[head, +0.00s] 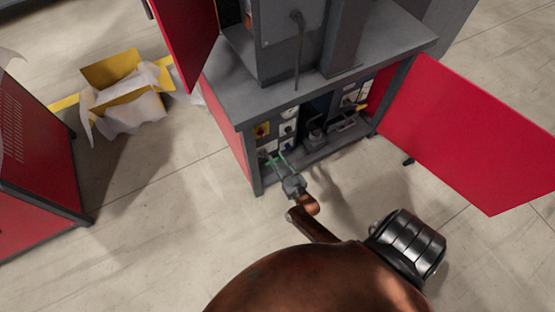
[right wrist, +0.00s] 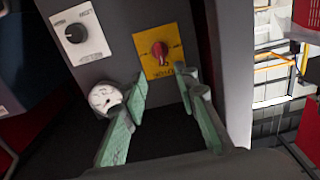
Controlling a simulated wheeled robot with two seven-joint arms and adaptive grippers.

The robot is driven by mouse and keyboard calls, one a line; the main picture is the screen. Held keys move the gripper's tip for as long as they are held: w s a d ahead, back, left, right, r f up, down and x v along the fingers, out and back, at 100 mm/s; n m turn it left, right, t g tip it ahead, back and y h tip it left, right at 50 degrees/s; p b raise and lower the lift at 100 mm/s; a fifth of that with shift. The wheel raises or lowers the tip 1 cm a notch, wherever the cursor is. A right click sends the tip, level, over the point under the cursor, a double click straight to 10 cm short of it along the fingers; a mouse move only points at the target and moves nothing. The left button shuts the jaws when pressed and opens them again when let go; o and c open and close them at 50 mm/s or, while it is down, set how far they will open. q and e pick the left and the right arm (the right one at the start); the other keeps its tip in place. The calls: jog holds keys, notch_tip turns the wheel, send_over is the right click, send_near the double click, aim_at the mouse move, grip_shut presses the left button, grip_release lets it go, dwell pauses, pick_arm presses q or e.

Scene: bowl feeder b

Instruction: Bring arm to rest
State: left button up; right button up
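My right gripper (head: 276,161) reaches into the lower left of the open machine cabinet (head: 337,44). In the right wrist view my right gripper (right wrist: 166,115) has its two green-padded fingers spread apart with nothing between them. The yellow plate also shows in the head view (head: 262,130). My left gripper is in neither view.
The cabinet's red door (head: 470,130) stands open to the right, and another red panel (head: 188,40) stands at upper left. A yellow box with crumpled wrapping (head: 125,95) lies on the floor. A red cabinet (head: 30,170) stands at far left. The floor between is clear.

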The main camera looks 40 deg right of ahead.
dwell(0.4)
